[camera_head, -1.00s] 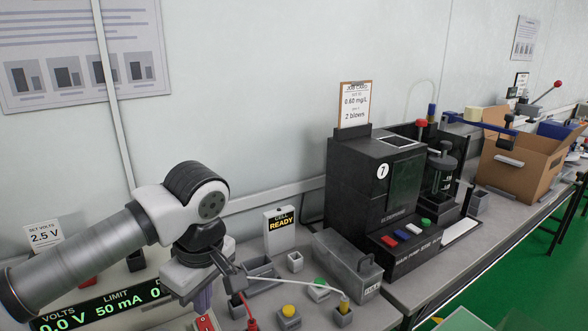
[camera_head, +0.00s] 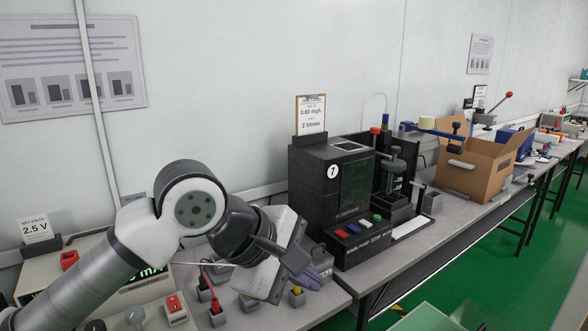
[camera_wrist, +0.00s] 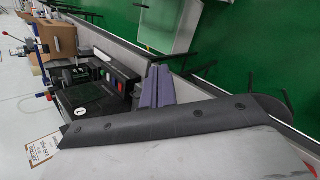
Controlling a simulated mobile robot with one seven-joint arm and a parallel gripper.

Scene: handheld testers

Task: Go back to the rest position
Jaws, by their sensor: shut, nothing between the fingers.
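My gripper (camera_head: 316,277) is at the end of my bent arm, low in the head view, above the front edge of the bench (camera_head: 340,297). Its purplish fingers are together with nothing between them. The fingers also show in the wrist view (camera_wrist: 152,97), pointing along the bench toward the black machine. My wrist hides part of the bench top and the small items behind it.
The black machine marked 7 (camera_head: 318,190) stands close to the right of my gripper, with a button panel (camera_head: 365,240) in front. Farther right is an open cardboard box (camera_head: 478,170). A power supply (camera_head: 140,285) and red switch (camera_head: 174,306) are at left.

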